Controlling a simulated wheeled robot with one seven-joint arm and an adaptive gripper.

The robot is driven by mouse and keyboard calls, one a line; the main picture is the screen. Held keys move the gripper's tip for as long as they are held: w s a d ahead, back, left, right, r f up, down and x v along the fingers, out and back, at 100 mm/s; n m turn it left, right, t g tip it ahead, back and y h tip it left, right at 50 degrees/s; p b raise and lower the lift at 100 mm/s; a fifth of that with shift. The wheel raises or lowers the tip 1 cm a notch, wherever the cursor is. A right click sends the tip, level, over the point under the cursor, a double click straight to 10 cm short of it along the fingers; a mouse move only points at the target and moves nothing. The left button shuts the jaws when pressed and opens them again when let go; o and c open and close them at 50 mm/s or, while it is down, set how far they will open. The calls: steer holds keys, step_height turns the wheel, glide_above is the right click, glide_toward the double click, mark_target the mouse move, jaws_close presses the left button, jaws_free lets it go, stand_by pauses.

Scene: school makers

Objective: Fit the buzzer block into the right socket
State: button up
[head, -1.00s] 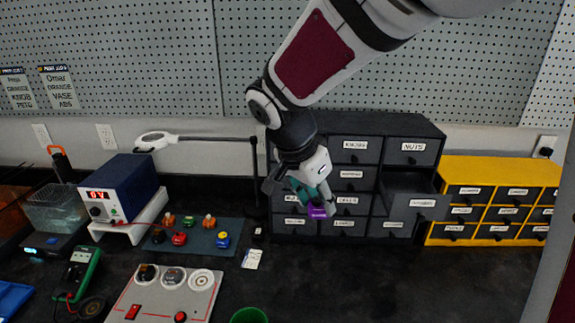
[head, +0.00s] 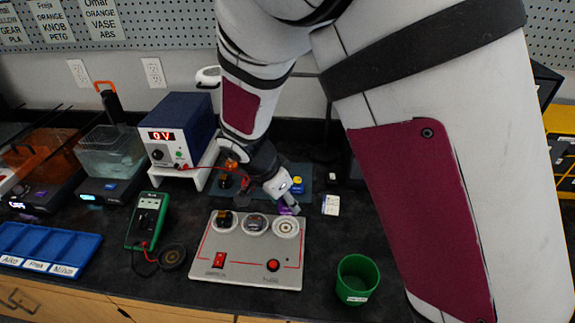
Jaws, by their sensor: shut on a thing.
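A purple block (head: 286,210), likely the buzzer block, is in my gripper (head: 289,207). The gripper is shut on it, behind and slightly above the right socket in the picture. The arm and fingers cover most of the block. The grey panel (head: 233,263) lies flat on the bench with three round positions along its back. The right socket (head: 286,227) is a pale ringed disc with a dark centre. The middle position (head: 256,224) holds a grey round part, and the left position (head: 224,220) a dark part with some orange.
A green cup (head: 357,279) stands right of the panel. A multimeter (head: 147,220) and a blue tray (head: 45,250) lie left. A blue power supply (head: 177,131) stands behind. A dark mat (head: 262,197) with coloured blocks is partly hidden by my arm.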

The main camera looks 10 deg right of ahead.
mark_target(281, 213)
steer(key=shift+a+f, duration=0.2)
steer(key=shift+f, duration=0.15)
steer(key=shift+f+b, duration=1.85)
steer(key=shift+f, duration=0.85)
steer(key=shift+f+b, duration=0.4)
steer(key=shift+f, duration=0.15)
steer(key=o, duration=0.6)
steer(key=shift+o, duration=0.6)
steer(key=p+v, duration=0.7)
steer(key=v, duration=0.4)
steer(key=shift+p, duration=0.3)
steer(key=shift+d, duration=0.1)
